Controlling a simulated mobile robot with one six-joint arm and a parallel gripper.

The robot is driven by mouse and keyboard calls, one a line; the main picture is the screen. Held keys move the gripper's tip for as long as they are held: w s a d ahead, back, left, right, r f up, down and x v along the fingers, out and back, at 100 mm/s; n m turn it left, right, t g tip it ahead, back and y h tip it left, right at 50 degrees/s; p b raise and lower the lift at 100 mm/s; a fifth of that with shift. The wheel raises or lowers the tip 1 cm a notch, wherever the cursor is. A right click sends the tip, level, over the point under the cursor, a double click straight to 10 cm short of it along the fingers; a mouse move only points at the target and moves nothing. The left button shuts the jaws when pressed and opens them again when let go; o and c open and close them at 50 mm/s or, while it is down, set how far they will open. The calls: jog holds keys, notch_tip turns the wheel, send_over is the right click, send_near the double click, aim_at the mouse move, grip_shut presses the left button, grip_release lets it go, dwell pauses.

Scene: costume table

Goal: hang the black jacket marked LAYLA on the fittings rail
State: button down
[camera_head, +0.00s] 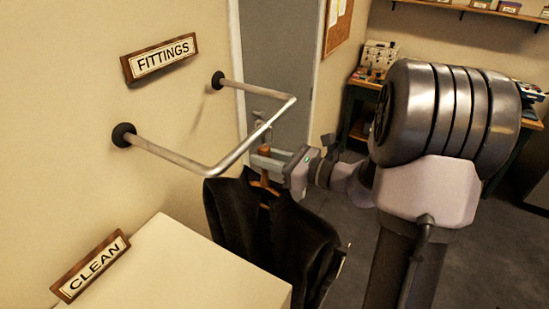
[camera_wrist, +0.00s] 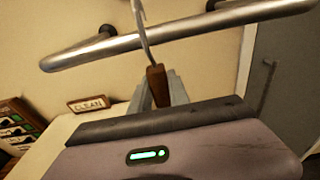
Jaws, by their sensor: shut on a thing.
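The black jacket (camera_head: 235,218) hangs on a wooden hanger (camera_head: 265,187) below the rail's front bar. No LAYLA marking is legible. My gripper (camera_head: 266,158) is shut on the hanger's wooden neck, which also shows between the fingers in the wrist view (camera_wrist: 157,86). The metal hook (camera_wrist: 144,30) rises from the neck and crosses the bar in the wrist view; its top is cut off. The fittings rail (camera_head: 180,159) is a metal U-shaped bar on the wall under the FITTINGS sign (camera_head: 160,57). I cannot tell whether the hook is over the bar or beside it.
A pale cabinet top (camera_head: 180,265) stands at the lower left, close to the jacket, under a CLEAN sign (camera_head: 91,265). A grey door (camera_head: 280,60) is behind the rail. A workbench (camera_head: 365,85) stands at the back. The rail shows no other garments.

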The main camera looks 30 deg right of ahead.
jog(key=shift+x, duration=0.95)
jog(key=shift+f+b, duration=0.7)
jog(key=shift+f, duration=0.05)
jog(key=c, duration=1.3)
grip_release()
jog(key=shift+o, duration=0.7)
jog(key=shift+s, duration=0.1)
jog(key=b+v, duration=0.2)
jog(key=v, duration=1.5)
jog(key=shift+s, duration=0.15)
